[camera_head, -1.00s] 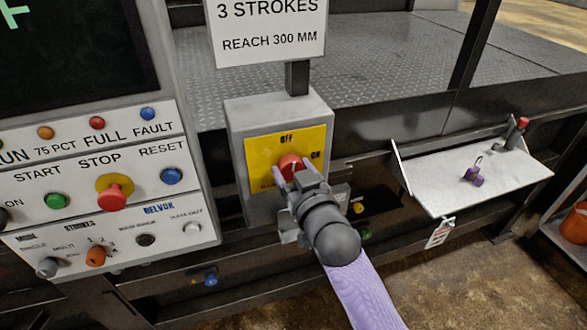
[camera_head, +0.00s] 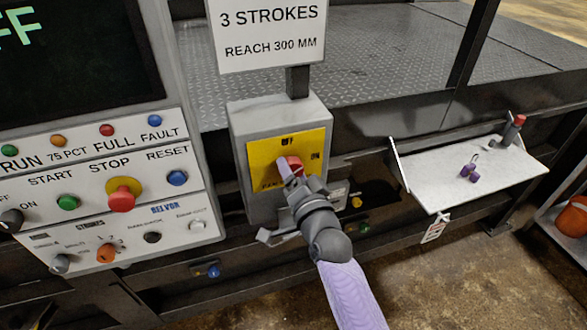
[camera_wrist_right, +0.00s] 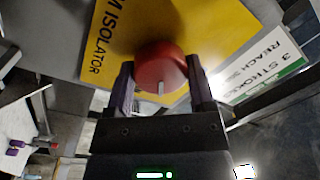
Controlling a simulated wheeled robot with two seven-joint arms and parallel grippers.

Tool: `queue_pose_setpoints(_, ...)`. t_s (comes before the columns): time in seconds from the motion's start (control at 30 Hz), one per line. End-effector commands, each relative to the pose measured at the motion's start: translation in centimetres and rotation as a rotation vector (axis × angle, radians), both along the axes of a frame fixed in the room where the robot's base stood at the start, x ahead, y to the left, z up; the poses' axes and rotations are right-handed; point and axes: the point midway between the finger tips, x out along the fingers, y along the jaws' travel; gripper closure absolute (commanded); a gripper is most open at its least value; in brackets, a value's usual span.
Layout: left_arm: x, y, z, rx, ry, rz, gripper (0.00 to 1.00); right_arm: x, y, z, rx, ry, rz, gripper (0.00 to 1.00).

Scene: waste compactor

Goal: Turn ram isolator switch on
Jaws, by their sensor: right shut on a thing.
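The red ram isolator knob (camera_head: 294,163) sits on a yellow plate (camera_head: 262,152) on a grey box, with "OFF" above it and "ON" to its right. In the right wrist view the round knob (camera_wrist_right: 160,62) lies between the two dark fingers, with a short white mark on its near edge; "M ISOLATOR" shows on the plate. My right gripper (camera_head: 289,172) is shut on the knob, reaching in from below right; the wrist view shows its fingers (camera_wrist_right: 161,88) on either side. The gripper partly hides the knob in the head view. My left gripper is not in view.
A control panel with buttons (camera_head: 122,195) stands to the left, under a dark screen (camera_head: 65,60). A sign (camera_head: 268,35) stands above the isolator box. At right, a pale shelf (camera_head: 440,180) holds a small purple padlock-like item (camera_head: 469,170).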

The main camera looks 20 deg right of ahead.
Motion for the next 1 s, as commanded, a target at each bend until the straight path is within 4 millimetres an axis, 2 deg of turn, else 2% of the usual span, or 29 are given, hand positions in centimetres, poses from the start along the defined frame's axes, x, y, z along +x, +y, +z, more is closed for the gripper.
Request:
queue_pose_setpoints(0.5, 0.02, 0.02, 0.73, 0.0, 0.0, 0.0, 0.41, 0.01, 0.03, 0.03, 0.401, 0.012, -0.001, 0.89)
queue_pose_setpoints(1.0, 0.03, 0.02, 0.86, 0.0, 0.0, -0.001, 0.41, 0.0, 0.04, -0.01, 0.532, 0.017, 0.0, 0.89)
